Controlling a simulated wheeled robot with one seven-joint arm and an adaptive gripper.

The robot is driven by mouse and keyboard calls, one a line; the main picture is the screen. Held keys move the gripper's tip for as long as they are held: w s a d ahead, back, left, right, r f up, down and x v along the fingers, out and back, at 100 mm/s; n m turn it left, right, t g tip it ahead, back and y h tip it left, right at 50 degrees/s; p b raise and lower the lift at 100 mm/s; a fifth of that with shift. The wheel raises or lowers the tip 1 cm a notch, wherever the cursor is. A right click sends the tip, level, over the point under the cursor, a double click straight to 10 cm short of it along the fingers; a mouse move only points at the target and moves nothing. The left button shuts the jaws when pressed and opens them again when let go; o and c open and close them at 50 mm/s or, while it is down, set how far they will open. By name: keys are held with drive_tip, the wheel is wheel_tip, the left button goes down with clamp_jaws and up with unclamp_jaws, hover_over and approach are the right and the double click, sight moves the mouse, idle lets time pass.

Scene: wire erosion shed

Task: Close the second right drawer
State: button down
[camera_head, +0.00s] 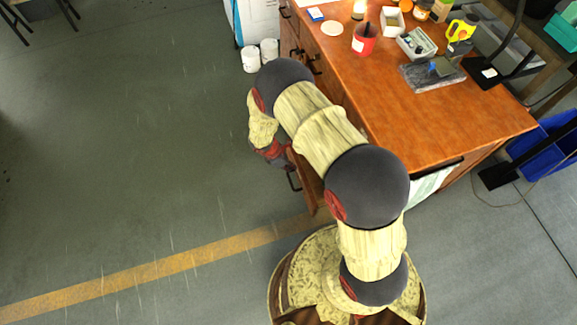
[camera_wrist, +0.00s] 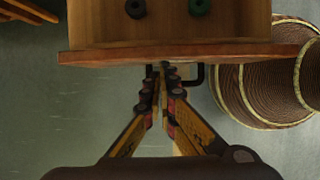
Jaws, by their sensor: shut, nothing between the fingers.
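An open wooden drawer stands out from the desk; its front panel (camera_wrist: 100,56) crosses the upper part of the wrist view. A black bar handle (camera_wrist: 200,76) is on that front. Inside lie a dark ring-shaped item (camera_wrist: 136,9) and a green one (camera_wrist: 199,8). My gripper (camera_wrist: 160,74) is shut and empty, its fingertips at the drawer front beside or at the handle; I cannot tell if they touch. In the head view the drawer's front (camera_head: 307,182) shows beside my arm, which hides most of it and my fingertips.
The desk (camera_head: 430,120) carries a red cup (camera_head: 364,40), a grey plate (camera_head: 433,75), a yellow tool (camera_head: 460,30) and small containers. White tubs (camera_head: 251,59) stand on the floor by its far end. A blue bin (camera_head: 545,148) is at right.

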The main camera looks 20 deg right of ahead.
drive_tip(key=d, duration=2.2)
drive_tip(key=shift+d, duration=0.25)
